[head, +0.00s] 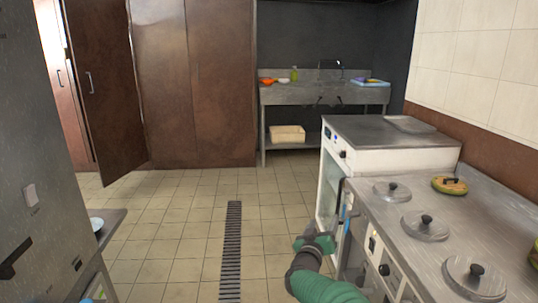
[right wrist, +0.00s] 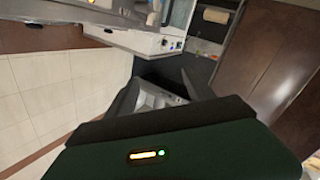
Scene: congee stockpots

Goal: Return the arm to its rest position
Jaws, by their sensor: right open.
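My right arm (head: 312,262), green and grey, reaches up from the bottom of the head view, beside the front of the stove counter. My right gripper (right wrist: 163,88) shows in the right wrist view with its dark fingers spread apart and nothing between them. In the head view its fingers are hard to make out against the appliance fronts.
The steel stove counter (head: 450,222) on the right carries several round lids. A white appliance (head: 333,170) stands beyond it, with a sink table (head: 325,95) at the back. A grey cabinet (head: 35,150) is close on the left. The tiled floor (head: 180,225) between is clear.

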